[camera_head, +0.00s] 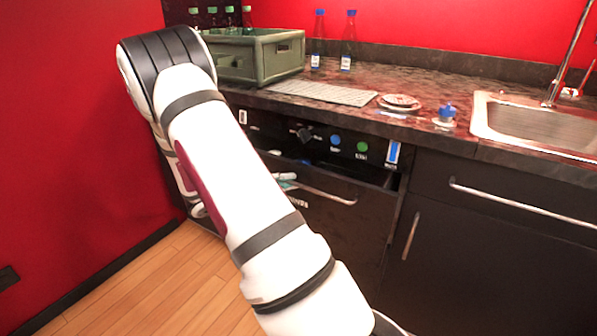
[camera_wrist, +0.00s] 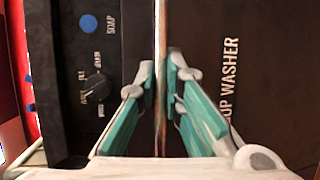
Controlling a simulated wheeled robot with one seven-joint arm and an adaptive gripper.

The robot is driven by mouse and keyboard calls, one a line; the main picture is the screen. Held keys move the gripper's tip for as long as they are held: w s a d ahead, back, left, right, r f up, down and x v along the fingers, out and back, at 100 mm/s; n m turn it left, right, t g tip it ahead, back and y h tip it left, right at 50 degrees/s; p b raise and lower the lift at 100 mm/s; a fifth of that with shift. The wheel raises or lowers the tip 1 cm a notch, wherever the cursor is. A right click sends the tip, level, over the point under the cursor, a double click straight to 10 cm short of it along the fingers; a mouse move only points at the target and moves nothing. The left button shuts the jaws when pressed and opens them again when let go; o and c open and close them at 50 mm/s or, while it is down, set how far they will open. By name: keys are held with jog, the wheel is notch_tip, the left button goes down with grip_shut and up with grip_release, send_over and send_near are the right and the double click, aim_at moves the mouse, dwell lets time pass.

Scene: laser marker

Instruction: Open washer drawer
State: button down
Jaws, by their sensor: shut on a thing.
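The washer drawer (camera_head: 345,225) is a dark front under the control panel, in the middle of the head view. It stands partly pulled out, with a dark gap above its front edge. A long metal handle bar (camera_head: 330,195) runs across it. My gripper (camera_head: 288,181) is at the left part of this bar, mostly hidden behind my arm. In the wrist view my gripper (camera_wrist: 161,78) has its teal fingers on both sides of the handle bar (camera_wrist: 160,25), shut on it. The drawer front (camera_wrist: 265,75) with the word WASHER lies to the right there.
The control panel (camera_head: 312,139) has a black knob (camera_head: 304,135), a blue button and a green button. On the counter are a green crate (camera_head: 258,58), two bottles, a white rack (camera_head: 322,93), plates (camera_head: 400,102) and a sink (camera_head: 540,125). Open wooden floor (camera_head: 130,300) lies in front.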

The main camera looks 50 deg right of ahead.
jog(key=s+a, duration=0.2)
jog(key=a, duration=2.4)
jog(key=shift+a+p, duration=0.3)
jog(key=shift+a, duration=0.1)
jog(key=c, duration=1.7)
grip_release()
jog(key=v, duration=1.2)
